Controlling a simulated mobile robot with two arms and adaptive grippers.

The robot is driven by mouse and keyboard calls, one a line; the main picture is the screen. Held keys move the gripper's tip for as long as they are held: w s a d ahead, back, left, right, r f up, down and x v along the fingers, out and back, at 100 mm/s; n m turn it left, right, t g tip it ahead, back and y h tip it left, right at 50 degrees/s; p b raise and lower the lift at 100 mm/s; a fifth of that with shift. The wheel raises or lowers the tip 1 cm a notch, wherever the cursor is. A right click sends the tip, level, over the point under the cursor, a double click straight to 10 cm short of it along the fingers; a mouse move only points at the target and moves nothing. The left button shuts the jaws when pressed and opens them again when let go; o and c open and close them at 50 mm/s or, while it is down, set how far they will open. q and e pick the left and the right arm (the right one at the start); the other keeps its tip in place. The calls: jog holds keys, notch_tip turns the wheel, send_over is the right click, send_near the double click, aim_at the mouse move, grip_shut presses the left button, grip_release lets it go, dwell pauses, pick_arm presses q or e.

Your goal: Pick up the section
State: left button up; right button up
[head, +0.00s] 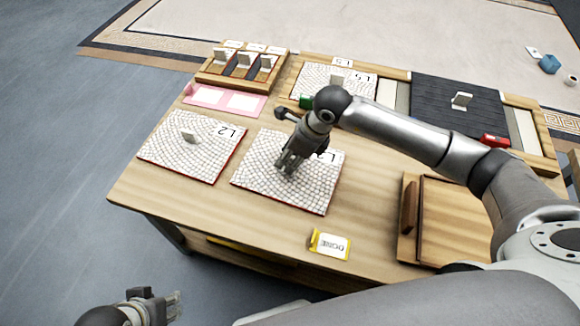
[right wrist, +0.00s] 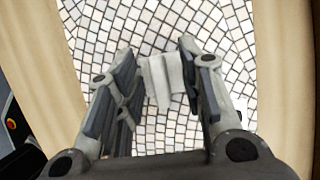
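A white mosaic section (head: 312,190) with a red edge lies flat on the wooden table, its label partly hidden by my right gripper. My right gripper (head: 286,166) points down over its middle. In the right wrist view the right gripper (right wrist: 158,85) is open, with its fingers on either side of a pale upright tab (right wrist: 162,78) on the mosaic (right wrist: 160,25). Gaps seem to show beside the tab. My left gripper (head: 172,306) is low at the bottom left, off the table; its finger opening is unclear.
Another section marked L2 (head: 215,165) lies to the left, with its own tab. A section marked L5 (head: 355,82) and a dark panel (head: 425,92) lie behind. A slotted wooden rack (head: 212,76), a yellow DONE sign (head: 330,243) and a wooden tray (head: 425,222) also stand here.

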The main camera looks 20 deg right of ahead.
jog(key=shift+c, duration=0.2)
grip_shut()
jog(key=shift+w+r, duration=0.1)
jog(key=shift+r, duration=0.05)
jog(key=shift+r, duration=0.55)
notch_tip(320, 180, up, 2)
jog(key=shift+r+p, duration=0.25)
jog(key=shift+p, duration=0.2)
pick_arm(q)
jog(key=p+x, duration=0.2)
jog(key=x, duration=0.1)
jog(key=shift+w+d+f, duration=0.1)
jog(key=shift+w+f, duration=0.1)
jog(key=shift+f, duration=0.15)
pick_arm(e)
jog(key=s+a+r, duration=0.3)
jog(key=s+r, duration=0.6)
jog(key=s, duration=0.4)
jog(key=shift+s+a+r, duration=0.15)
jog(key=shift+s+a, duration=0.15)
jog(key=shift+a, duration=0.05)
